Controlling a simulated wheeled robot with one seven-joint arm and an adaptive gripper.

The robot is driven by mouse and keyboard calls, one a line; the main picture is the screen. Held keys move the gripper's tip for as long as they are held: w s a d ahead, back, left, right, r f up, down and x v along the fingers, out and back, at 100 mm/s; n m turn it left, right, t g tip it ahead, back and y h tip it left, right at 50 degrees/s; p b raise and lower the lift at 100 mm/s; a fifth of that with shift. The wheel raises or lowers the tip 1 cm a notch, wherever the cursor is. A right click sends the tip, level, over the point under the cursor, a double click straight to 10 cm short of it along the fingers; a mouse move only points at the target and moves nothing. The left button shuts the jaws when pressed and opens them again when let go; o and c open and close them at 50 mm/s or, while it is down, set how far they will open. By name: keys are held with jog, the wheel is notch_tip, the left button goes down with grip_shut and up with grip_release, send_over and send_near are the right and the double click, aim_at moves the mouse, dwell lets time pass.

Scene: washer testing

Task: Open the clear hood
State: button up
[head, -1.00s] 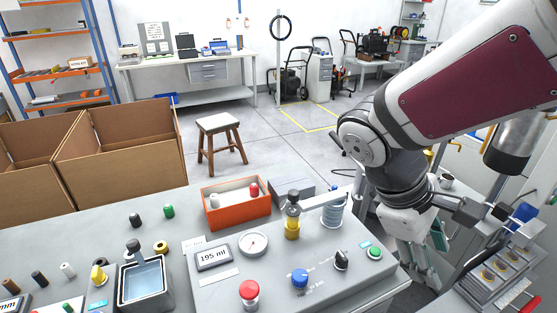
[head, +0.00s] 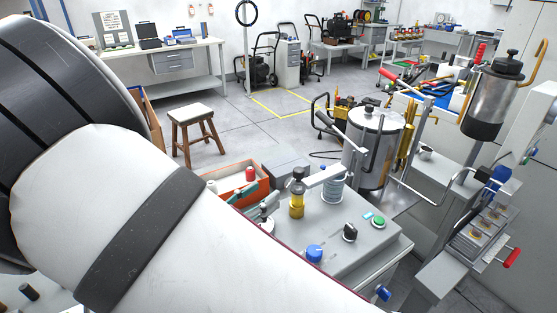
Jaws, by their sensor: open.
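I cannot pick out the clear hood for certain. At the right, a small grey test station (head: 440,275) carries a rack (head: 485,232) with several small cups and a red-gripped handle (head: 512,258) sticking out to the right; whether a clear cover lies over the cups is too small to tell. My gripper is not in this picture. My own arm, white with dark bands, fills the left and lower left and hides the left part of the bench.
A grey control box (head: 345,240) with a blue knob (head: 314,253) and green button (head: 378,222) stands in the middle. Behind it are a steel tank (head: 372,150) and pipes. A steel canister (head: 485,105) hangs at the upper right. Open floor lies around the stool (head: 193,120).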

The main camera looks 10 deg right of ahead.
aim_at(295, 173)
jog(key=x, duration=1.3)
jog(key=shift+w+d, duration=0.1)
jog(key=shift+d, duration=0.15)
jog(key=shift+r, duration=0.1)
grip_shut()
